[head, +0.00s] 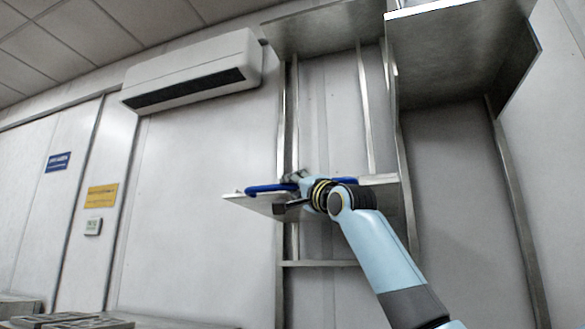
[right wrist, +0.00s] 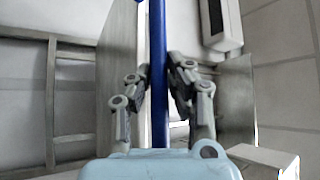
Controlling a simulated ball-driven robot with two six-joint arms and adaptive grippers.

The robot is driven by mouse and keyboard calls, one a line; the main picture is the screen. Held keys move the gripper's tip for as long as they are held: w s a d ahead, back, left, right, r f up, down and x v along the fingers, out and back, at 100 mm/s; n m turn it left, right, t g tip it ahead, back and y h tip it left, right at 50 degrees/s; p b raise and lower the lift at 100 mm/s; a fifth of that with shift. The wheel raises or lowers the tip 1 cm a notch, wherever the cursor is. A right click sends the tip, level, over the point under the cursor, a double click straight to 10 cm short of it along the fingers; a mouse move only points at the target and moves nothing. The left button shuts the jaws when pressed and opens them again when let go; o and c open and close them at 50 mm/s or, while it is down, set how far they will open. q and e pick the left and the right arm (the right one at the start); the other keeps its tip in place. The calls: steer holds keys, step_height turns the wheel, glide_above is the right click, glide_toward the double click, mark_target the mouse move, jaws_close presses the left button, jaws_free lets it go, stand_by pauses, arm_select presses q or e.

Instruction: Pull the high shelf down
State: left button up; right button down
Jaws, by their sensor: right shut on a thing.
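The pull-down shelf (head: 262,205) is a pale metal board on the upright frame in the middle of the head view. A blue handle bar (head: 268,188) runs along its front edge. My right gripper (head: 294,183) is at this bar, and my wrist hides part of the bar and shelf. In the right wrist view the blue bar (right wrist: 158,60) stands between the two fingers of my right gripper (right wrist: 164,95), which are closed around it. My left gripper is not in view.
Fixed metal shelves (head: 325,28) and a larger one (head: 455,50) hang above. Metal uprights (head: 366,110) stand behind my arm. A white air conditioner (head: 195,70) is on the wall at upper left. Grey trays (head: 75,321) lie at the lower left.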

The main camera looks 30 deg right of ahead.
step_height(320, 180, down, 6)
steer(key=b, duration=0.1)
steer(key=shift+w, duration=0.15)
steer(key=shift+f, duration=0.2)
steer(key=c, duration=1.2)
jaws_free()
steer(key=shift+d+r, duration=0.1)
steer(key=shift+c, duration=0.2)
steer(key=shift+r, duration=0.1)
steer(key=v, duration=1.2)
